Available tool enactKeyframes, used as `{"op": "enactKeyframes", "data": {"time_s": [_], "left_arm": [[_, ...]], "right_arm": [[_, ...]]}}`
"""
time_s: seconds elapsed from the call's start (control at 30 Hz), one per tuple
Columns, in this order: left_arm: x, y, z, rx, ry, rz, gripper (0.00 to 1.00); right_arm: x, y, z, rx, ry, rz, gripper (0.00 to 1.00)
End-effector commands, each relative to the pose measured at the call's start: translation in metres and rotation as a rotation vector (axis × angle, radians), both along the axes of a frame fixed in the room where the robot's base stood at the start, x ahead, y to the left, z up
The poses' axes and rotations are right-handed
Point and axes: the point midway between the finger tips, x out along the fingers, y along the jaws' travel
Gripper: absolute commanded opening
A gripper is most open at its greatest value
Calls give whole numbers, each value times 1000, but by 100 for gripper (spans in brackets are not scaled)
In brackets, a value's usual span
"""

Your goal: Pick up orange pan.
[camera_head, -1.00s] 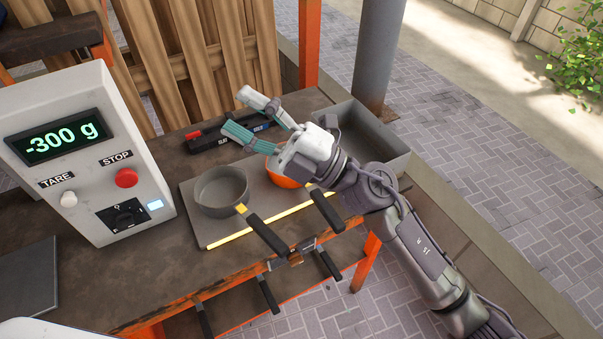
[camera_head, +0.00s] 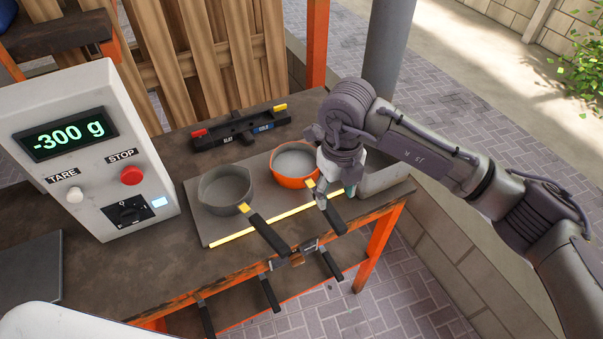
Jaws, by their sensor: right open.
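The orange pan (camera_head: 291,182) sits on the right part of the grey plate on the workbench. It has a pale grey inside, and its black handle (camera_head: 332,216) points toward the bench's front edge. My right gripper (camera_head: 321,200) points down at the pan's right side, over the start of the handle. Its fingers are partly hidden by the wrist, and I cannot tell whether they touch the pan. It is open and holds nothing that I can see. My left gripper is not in view.
A grey pan (camera_head: 225,190) sits left of the orange one, its handle also toward the front. A scale box (camera_head: 88,150) reading -300 g stands at left. A black bar tool (camera_head: 240,129) lies behind. A grey tray (camera_head: 385,180) is partly hidden by my right arm.

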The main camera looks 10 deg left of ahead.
Motion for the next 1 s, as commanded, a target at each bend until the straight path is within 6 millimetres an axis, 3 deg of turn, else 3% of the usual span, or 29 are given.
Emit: {"op": "enactKeyframes", "data": {"time_s": [0.2, 0.47, 0.7, 1.0], "left_arm": [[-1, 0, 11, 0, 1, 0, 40], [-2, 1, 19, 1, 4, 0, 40], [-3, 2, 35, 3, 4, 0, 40], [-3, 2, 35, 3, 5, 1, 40]], "right_arm": [[-1, 0, -38, 2, 4, -1, 56], [-2, -1, -57, 2, 4, 0, 56], [-3, -4, -92, 3, 5, -1, 56], [-2, -4, -102, 4, 1, 2, 56]]}}
